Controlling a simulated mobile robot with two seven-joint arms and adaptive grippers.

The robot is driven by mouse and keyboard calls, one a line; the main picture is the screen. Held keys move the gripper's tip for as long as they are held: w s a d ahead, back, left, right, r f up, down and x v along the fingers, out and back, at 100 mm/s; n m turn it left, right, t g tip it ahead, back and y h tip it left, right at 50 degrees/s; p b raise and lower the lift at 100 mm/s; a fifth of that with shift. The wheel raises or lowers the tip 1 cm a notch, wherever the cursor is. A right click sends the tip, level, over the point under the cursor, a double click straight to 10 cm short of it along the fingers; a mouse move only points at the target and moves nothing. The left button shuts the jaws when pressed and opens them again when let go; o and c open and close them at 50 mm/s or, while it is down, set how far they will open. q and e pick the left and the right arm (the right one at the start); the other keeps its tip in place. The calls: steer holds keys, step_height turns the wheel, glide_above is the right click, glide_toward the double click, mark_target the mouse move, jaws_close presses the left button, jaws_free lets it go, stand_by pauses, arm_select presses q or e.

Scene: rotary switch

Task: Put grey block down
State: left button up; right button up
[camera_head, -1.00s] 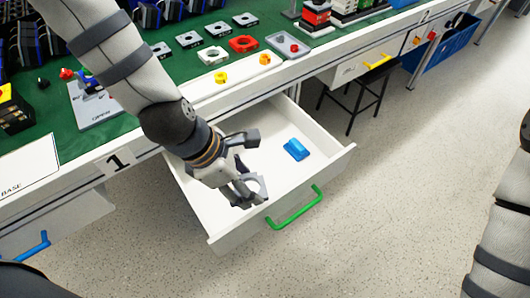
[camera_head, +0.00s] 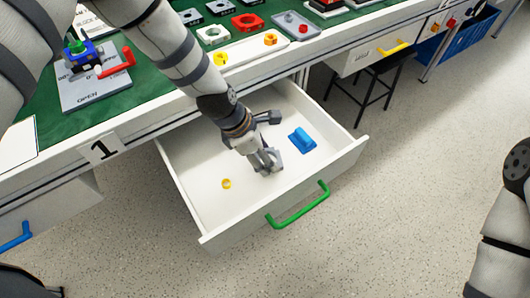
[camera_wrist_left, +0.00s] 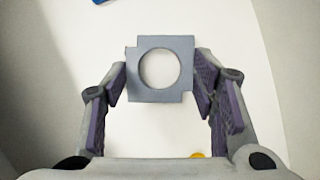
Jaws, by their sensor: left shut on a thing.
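The grey block (camera_wrist_left: 142,90) is a flat, square-like plate with notched corners and a large round hole. My left gripper (camera_head: 266,161) is shut on it, with one finger on each side of the block in the wrist view. The block also shows in the head view (camera_head: 274,160), inside the open white drawer (camera_head: 200,200), partly hidden by the fingers. It is at or close above the drawer floor; I cannot tell whether it touches. My right gripper is not in view.
A blue piece (camera_head: 302,140) lies in the drawer just right of my gripper. A small yellow ring (camera_head: 227,184) lies to the left. The drawer has a green handle (camera_head: 298,206). The green-topped workbench (camera_head: 150,105) holds several parts behind it.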

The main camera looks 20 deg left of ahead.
arm_select(q)
steer(key=shift+f, duration=0.1)
steer(key=o, duration=1.2)
steer(key=p+v, duration=0.2)
steer(key=v, duration=1)
steer(key=shift+r, duration=0.25)
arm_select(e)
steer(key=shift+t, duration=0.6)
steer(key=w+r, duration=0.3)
